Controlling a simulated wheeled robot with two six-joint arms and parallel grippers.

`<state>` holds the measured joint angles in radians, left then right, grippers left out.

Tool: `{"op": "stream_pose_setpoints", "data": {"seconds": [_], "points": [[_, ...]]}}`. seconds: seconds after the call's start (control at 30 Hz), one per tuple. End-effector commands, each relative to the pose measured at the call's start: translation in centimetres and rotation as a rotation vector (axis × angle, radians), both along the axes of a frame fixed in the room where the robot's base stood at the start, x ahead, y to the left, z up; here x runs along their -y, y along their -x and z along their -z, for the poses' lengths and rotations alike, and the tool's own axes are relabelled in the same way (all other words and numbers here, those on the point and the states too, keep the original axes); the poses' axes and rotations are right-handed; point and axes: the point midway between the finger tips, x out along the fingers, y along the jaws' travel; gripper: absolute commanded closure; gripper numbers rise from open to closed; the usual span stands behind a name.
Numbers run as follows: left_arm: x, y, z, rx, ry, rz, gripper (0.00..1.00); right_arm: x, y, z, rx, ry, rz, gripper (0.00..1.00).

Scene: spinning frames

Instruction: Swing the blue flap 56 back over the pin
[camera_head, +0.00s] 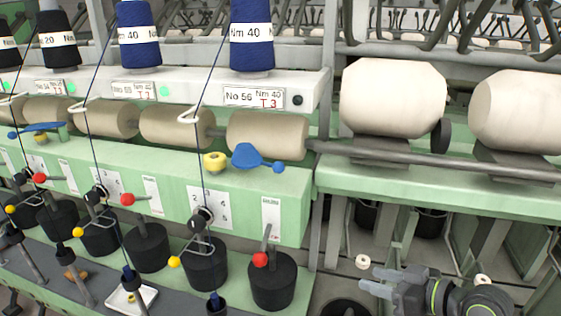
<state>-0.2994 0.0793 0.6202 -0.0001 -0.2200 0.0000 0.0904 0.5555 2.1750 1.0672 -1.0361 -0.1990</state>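The blue flap (250,157) sits on the green rail below the label No 56 (253,97). It lies to the right of a yellow round pin piece (215,162), with its small ball end pointing right. The top of the yellow piece is uncovered, and a blue thread runs down near it. My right gripper (368,278) is at the lower right, well below and to the right of the flap. Its two grey fingers point left and are apart, with nothing seen between them. My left gripper is not in view.
Another blue flap (42,127) lies above a yellow piece at the far left. Blue spools (251,35) stand on the white shelf above. Red-ball levers (261,260) and black drums (272,286) stick out below the rail. A steel shaft (380,158) runs right.

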Motion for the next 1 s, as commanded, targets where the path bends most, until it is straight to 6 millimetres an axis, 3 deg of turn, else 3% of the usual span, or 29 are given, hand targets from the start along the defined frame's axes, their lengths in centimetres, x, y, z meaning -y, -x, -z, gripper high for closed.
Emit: {"op": "stream_pose_setpoints", "data": {"seconds": [0.03,0.2,0.3,0.43,0.6,1.0], "points": [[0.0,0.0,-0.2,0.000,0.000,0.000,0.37,-0.6,-0.6,-3.1,0.053,-0.022,-0.051,0.62],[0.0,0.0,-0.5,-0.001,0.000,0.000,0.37,-2.6,-0.6,-12.1,0.194,-0.112,-0.217,0.62],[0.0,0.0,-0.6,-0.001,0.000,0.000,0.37,-3.4,0.1,-16.9,0.262,-0.160,-0.306,0.62],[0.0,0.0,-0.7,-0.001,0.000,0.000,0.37,-4.2,1.3,-21.6,0.320,-0.208,-0.393,0.62],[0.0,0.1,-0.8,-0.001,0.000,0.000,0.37,-4.6,2.1,-24.0,0.347,-0.238,-0.442,0.62],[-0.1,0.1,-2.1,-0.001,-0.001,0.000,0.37,-7.0,1.3,-24.4,0.350,-0.248,-0.448,0.62]]}}
